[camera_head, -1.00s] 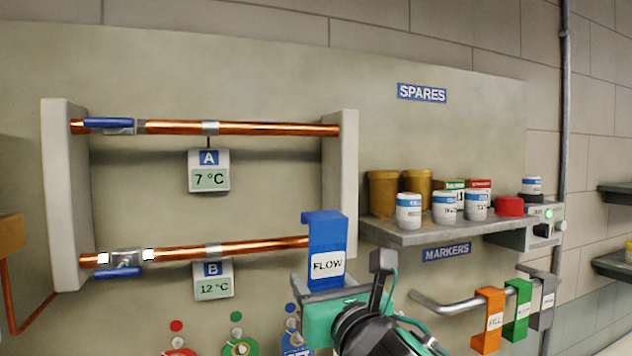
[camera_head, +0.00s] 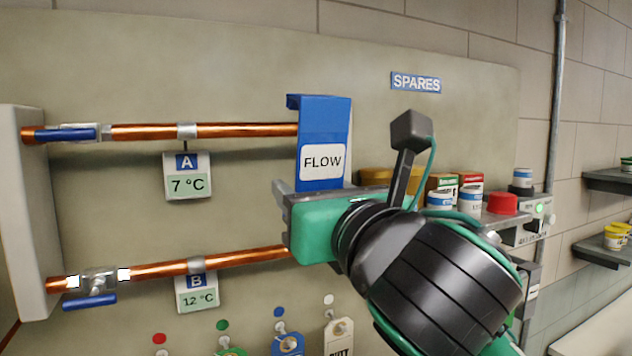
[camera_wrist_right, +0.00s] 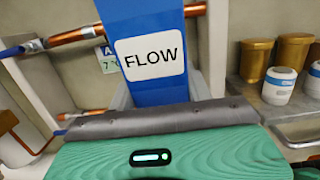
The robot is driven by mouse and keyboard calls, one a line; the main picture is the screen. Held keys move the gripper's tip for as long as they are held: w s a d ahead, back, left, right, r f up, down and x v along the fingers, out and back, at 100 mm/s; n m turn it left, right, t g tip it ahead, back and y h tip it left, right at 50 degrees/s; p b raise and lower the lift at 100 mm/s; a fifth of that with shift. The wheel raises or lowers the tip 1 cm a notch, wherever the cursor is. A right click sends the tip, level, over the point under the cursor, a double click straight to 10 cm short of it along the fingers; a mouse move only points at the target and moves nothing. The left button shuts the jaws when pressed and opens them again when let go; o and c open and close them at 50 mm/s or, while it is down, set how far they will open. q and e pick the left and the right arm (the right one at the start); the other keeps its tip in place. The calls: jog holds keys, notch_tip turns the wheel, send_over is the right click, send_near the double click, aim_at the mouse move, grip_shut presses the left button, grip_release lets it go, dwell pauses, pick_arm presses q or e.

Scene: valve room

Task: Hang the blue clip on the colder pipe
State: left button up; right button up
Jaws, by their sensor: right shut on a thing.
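The blue clip (camera_head: 323,118), with a white FLOW label, is held upright in my right gripper (camera_head: 305,192). Its hooked top is at the height of the upper pipe, in front of that pipe's right end. The clip also fills the middle of the right wrist view (camera_wrist_right: 150,85). The upper copper pipe (camera_head: 240,130) carries tag A (camera_head: 187,176), reading 7 °C. The lower copper pipe (camera_head: 150,271) carries tag B (camera_head: 196,292), reading 12 °C. Whether the clip touches the upper pipe I cannot tell. My left gripper is not in view.
A left bracket (camera_head: 22,210) holds the pipes; the right one is hidden behind my gripper and the clip. Blue valve levers (camera_head: 65,134) sit at the left. A shelf with jars and a red lid (camera_head: 502,203) stands right. Coloured tags hang below.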

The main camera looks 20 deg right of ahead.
jog(key=shift+w+r+p, duration=0.1)
jog(key=shift+w+p, duration=0.55)
jog(key=shift+w, duration=0.1)
jog(key=shift+w+a+f+p, duration=0.1)
jog(key=shift+w+p, duration=0.05)
jog(key=shift+w, duration=3)
jog(key=shift+w+a+f+p, duration=0.1)
jog(key=shift+w+p, duration=0.05)
jog(key=shift+w, duration=2.95)
jog(key=shift+f, duration=0.6)
jog(key=o, duration=1.1)
jog(key=shift+s, duration=0.1)
